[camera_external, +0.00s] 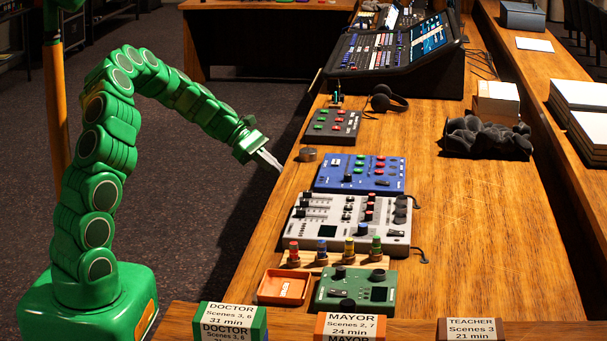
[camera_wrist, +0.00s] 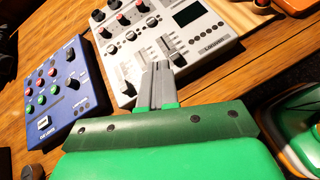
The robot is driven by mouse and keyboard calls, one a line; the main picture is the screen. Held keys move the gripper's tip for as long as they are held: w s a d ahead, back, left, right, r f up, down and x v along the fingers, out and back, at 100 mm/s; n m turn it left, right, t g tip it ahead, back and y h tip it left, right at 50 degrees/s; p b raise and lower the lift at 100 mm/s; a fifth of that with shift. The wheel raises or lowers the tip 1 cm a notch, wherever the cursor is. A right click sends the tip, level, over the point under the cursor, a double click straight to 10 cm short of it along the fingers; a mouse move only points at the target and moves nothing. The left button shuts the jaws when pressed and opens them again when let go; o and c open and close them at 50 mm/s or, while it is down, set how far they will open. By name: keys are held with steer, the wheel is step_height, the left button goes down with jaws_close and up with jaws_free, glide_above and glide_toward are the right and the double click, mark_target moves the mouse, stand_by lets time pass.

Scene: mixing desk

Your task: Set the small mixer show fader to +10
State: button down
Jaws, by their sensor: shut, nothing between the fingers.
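The small mixer (camera_external: 337,243) is a light grey unit with knobs, black-capped faders and a small dark screen, lying flat on the wooden desk. It also shows at the top of the wrist view (camera_wrist: 206,43), its fader end nearest my gripper. The fader labels are too small to read, so I cannot tell which is the show fader or its setting. My gripper (camera_external: 279,168) is shut and empty, beyond the desk's left edge and apart from the mixer. In the wrist view its pale fingers (camera_wrist: 157,66) lie together and hide part of the fader area.
A blue control box (camera_external: 333,178) lies just behind the mixer. In front stand several coloured pegs on a wooden strip, an orange tray (camera_external: 284,287) and a green box (camera_external: 335,300). A dark button box (camera_external: 332,126) and a large console (camera_external: 385,60) stand farther back.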

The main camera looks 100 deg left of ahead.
steer(key=s+a+f+n+t+y, duration=0.1)
steer(key=s+a+f+n, duration=0.3)
steer(key=s+a, duration=0.4)
steer(key=shift+s+a+f+n+y, duration=0.25)
steer(key=shift+s+n+y, duration=0.25)
steer(key=shift+y, duration=0.4)
steer(key=shift+w, duration=0.1)
glide_toward(315, 198)
steer(key=shift+s+d+f, duration=0.15)
steer(key=shift+s+f, duration=0.8)
steer(key=shift+s, duration=0.25)
steer(key=w, duration=0.3)
steer(key=shift+f, duration=0.1)
steer(key=shift+w, duration=0.75)
steer(key=shift+w, duration=0.15)
steer(key=shift+w, duration=3.2)
steer(key=shift+s, duration=0.1)
